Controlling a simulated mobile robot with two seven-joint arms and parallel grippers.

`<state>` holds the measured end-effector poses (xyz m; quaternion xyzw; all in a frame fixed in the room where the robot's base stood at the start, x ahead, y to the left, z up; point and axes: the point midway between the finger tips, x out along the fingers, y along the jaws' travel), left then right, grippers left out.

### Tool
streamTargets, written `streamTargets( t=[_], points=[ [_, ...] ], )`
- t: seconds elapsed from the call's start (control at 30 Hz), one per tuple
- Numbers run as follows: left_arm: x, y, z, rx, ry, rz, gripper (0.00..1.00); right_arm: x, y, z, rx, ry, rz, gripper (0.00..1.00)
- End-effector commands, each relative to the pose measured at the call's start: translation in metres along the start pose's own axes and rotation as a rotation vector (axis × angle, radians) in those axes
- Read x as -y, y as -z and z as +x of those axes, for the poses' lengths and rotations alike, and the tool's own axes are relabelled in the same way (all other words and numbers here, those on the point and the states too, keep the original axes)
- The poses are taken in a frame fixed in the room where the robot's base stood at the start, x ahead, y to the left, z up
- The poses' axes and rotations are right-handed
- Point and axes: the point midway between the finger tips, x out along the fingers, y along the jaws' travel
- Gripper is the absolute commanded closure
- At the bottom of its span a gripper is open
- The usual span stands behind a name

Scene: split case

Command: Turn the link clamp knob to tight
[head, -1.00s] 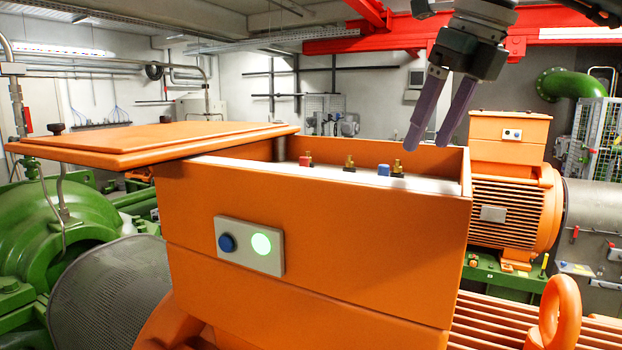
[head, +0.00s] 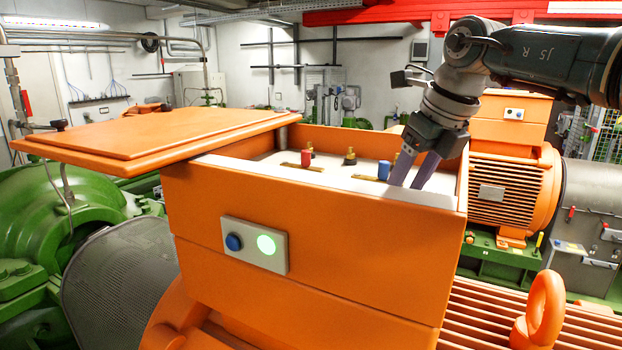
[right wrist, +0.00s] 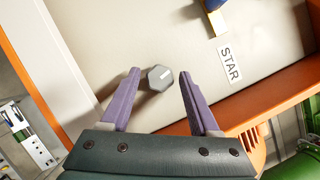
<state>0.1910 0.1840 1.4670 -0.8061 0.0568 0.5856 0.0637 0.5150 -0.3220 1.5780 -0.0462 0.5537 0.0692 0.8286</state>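My right gripper (head: 408,171) reaches down into the right end of the open orange box (head: 310,255). In the right wrist view my right gripper (right wrist: 157,88) is open, its two purple fingers apart. A grey hexagonal knob (right wrist: 160,77) with a pale mark on top sits between the fingertips, with a gap to each finger. I cannot make out the knob in the head view, nor which setting it is at. A label reading STAR (right wrist: 229,63) lies on the pale plate to the right of the knob. My left gripper is not in view.
The box holds a red-capped post (head: 306,158), a blue-capped post (head: 383,170) and brass links. The box walls stand close around the right gripper. The orange lid (head: 150,138) lies askew over the left end.

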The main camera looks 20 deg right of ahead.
Motion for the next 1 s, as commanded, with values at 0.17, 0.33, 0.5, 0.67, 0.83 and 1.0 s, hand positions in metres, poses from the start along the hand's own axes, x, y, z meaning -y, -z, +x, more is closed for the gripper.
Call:
streamTargets(
  t=[0.17, 0.33, 0.5, 0.67, 0.83, 1.0],
  points=[
    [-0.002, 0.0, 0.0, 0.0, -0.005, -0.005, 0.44, 0.0, 0.0, 0.0, 0.0, 0.0, 0.0, 0.59],
    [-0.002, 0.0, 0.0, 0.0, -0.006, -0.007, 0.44, 0.0, 0.0, -0.001, 0.0, 0.0, 0.0, 0.79],
    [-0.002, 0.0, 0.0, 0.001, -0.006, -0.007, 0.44, 0.0, 0.0, -0.001, 0.0, 0.0, 0.001, 0.98],
    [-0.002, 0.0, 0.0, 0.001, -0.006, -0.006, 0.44, 0.0, 0.0, -0.001, 0.0, 0.0, 0.001, 1.0],
    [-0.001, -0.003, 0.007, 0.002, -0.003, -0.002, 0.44, 0.001, 0.0, 0.001, 0.001, 0.02, 0.039, 1.0],
    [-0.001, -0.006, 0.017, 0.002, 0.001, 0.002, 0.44, 0.0, 0.0, 0.001, 0.001, 0.052, 0.119, 1.0]
  ],
)
